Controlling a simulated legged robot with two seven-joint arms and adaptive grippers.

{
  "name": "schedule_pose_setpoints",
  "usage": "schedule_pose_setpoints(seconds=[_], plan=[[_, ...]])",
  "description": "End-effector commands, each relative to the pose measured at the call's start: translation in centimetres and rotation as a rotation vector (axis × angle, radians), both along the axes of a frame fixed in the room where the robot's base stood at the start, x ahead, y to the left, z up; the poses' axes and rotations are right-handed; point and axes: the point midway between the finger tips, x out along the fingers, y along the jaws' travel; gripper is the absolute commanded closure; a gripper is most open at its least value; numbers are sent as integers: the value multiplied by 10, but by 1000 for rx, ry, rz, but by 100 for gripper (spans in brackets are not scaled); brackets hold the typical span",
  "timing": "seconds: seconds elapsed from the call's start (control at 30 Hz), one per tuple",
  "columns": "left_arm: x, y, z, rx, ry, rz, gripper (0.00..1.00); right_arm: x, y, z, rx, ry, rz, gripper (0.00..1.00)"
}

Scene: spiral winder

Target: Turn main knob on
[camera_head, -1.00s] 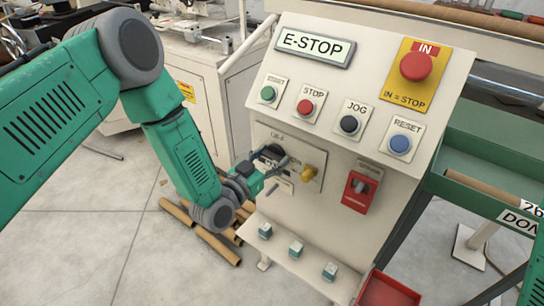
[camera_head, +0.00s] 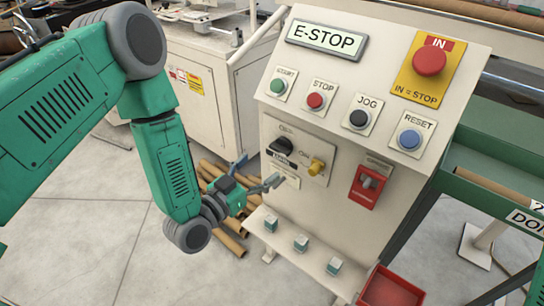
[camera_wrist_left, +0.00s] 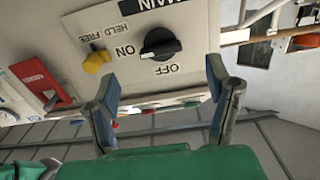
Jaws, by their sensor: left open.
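The main knob (camera_head: 282,146) is a black rotary knob on a pale plate on the front of the cream control cabinet. In the left wrist view the knob (camera_wrist_left: 160,44) shows upside down, with ON to its left and OFF below it; I cannot tell for certain which mark it points at. My left gripper (camera_head: 257,171) is open and empty, just below and left of the knob, apart from it. In the left wrist view its two fingers (camera_wrist_left: 162,80) are spread either side of the knob's line, with the knob beyond them. My right gripper is not in view.
A yellow knob (camera_head: 317,167) sits just right of the main knob, and a red switch (camera_head: 368,187) farther right. Push buttons and the red E-stop (camera_head: 430,61) are above. Small teal-sided blocks (camera_head: 301,243) stand on the ledge below. Cardboard tubes (camera_head: 232,243) lie on the floor.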

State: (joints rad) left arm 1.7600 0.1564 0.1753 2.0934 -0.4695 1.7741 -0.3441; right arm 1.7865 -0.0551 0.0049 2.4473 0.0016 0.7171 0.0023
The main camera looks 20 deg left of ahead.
Motion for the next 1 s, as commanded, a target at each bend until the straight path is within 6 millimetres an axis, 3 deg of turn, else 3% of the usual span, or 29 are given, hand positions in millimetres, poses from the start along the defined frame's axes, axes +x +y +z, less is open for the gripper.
schedule_pose_setpoints(seconds=[0.1, 0.27, 0.83, 0.93, 1.0], plan=[[-19, 7, -2, 1, 6, 1, 28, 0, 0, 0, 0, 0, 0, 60], [-31, 12, -1, 0, 3, 0, 28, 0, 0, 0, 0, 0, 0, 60], [-34, 12, -2, 2, 9, -1, 28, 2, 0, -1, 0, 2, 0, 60], [-40, 10, -17, 22, 88, -11, 28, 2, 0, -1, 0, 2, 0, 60], [-52, 8, -40, 51, 214, -21, 28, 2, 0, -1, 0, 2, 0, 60]])
